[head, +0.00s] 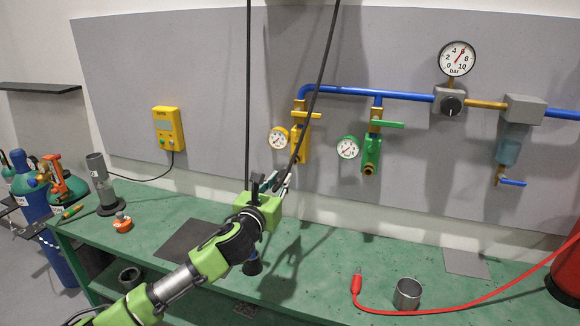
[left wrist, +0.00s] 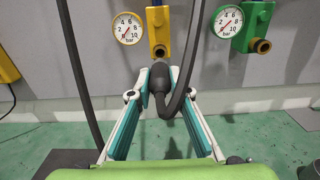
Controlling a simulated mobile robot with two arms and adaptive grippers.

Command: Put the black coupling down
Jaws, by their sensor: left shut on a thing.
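My left gripper (head: 272,182) is raised above the green bench, in front of the grey wall panel. In the left wrist view, its fingers (left wrist: 159,84) are closed on the black coupling (left wrist: 159,76), which sits at the end of a looping black hose (left wrist: 187,65). The coupling points away from me towards the wall. It is apart from the bench below. In the head view the coupling is small and mostly lost among the fingers. My right gripper is not in view.
A yellow valve (head: 300,135) and a green valve (head: 372,150) hang on the wall panel. The green bench (head: 330,255) carries a dark mat (head: 187,242), an orange-topped item (head: 123,223), a metal cup (head: 407,293) and a red hose (head: 450,308). The bench middle is mostly clear.

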